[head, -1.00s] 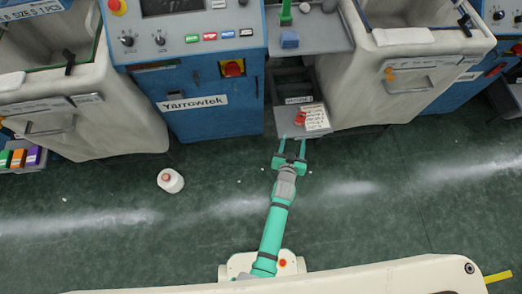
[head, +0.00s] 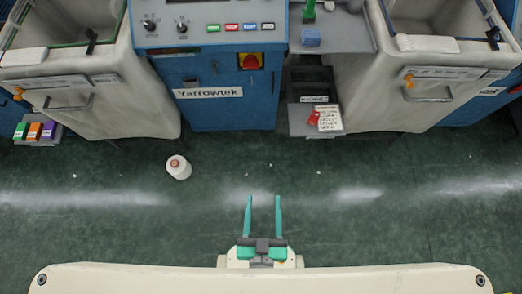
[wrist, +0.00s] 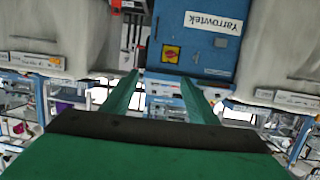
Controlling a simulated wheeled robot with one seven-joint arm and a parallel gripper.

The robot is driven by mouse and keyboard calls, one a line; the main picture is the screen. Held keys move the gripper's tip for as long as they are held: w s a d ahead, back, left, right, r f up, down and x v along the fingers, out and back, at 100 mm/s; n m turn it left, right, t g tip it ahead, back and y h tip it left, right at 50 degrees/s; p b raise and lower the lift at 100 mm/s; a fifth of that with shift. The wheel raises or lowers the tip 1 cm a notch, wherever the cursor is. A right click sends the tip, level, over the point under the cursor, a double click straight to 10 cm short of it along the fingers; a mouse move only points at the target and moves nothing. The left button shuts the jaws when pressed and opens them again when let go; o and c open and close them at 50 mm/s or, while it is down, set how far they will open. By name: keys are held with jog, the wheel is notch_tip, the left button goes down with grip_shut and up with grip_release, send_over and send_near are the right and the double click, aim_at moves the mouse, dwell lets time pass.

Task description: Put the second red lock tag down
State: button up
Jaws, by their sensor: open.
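A red lock tag (head: 314,117) lies on the small grey shelf (head: 300,129) low between the blue cabinet and the right bin, at the left edge of a white written card (head: 329,118). Whether one tag or two lie there I cannot tell. My gripper (head: 262,200) is open and empty, drawn back close to my body, well short of the shelf. In the wrist view, my gripper's green fingers (wrist: 160,90) are spread with nothing between them.
A blue Yarrowtek cabinet (head: 215,95) stands between cream bins (head: 118,100) and (head: 400,110). Coloured boxes (head: 35,131) sit at far left. The floor ahead of my gripper is mostly clear.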

jog(key=r, duration=0.1)
jog(key=s+r, duration=0.1)
jog(key=r, duration=0.1)
jog(key=shift+s+a+y, duration=0.25)
jog(key=shift+a+y, duration=0.05)
jog(key=shift+a, duration=0.1)
jog(key=shift+c, duration=0.2)
jog(key=m+g+h, duration=0.2)
jog(key=m+h, duration=0.2)
jog(key=h, duration=0.1)
send_near(314, 118)
notch_tip(314, 118, up, 4)
jog(key=s, duration=0.2)
jog(key=a+x, duration=0.1)
jog(key=x, duration=0.9)
jog(key=shift+w+r, duration=0.2)
jog(key=shift+s+d, duration=0.2)
jog(key=shift+d, duration=0.1)
jog(key=c, duration=1.2)
grip_shut()
jog(key=shift+a, duration=0.1)
